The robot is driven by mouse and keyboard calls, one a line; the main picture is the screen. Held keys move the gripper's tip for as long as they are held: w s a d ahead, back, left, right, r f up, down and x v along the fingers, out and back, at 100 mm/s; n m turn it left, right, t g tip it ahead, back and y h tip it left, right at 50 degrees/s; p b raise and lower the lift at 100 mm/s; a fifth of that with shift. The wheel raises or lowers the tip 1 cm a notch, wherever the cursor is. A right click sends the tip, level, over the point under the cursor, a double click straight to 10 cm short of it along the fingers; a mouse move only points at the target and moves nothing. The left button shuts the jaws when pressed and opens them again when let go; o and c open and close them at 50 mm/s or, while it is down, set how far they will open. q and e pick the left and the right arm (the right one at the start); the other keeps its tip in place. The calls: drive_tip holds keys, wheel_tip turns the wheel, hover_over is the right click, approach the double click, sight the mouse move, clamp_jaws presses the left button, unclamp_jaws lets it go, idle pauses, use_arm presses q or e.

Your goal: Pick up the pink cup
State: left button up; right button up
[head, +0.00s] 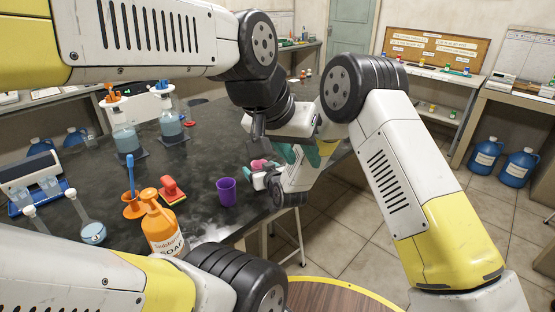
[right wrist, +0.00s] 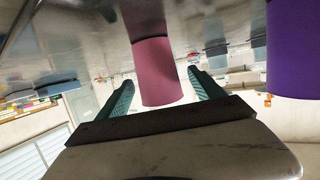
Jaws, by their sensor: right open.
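The pink cup (head: 260,164) is small and partly hidden near the right edge of the dark bench in the head view. In the right wrist view the pink cup (right wrist: 160,70) hangs in the picture from the bench surface, between the two teal fingers. My right gripper (head: 259,173) is open, with a finger on either side of the cup. Its fingers also show in the right wrist view (right wrist: 160,95), with gaps beside the cup. My left gripper (head: 299,156) is above and to the right of the cup, with teal fingers apart and nothing seen between them.
A purple cup (head: 227,191) stands on the bench left of the pink cup and also shows in the right wrist view (right wrist: 292,50). A red stamp-like block (head: 172,190), an orange soap bottle (head: 162,228) and flasks on stands (head: 125,137) are further left. My left arm spans the top.

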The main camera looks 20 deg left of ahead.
drive_tip(key=shift+w+a, duration=0.1)
drive_tip(key=shift+w, duration=0.05)
drive_tip(key=c, duration=1.5)
drive_tip(key=shift+o, duration=0.2)
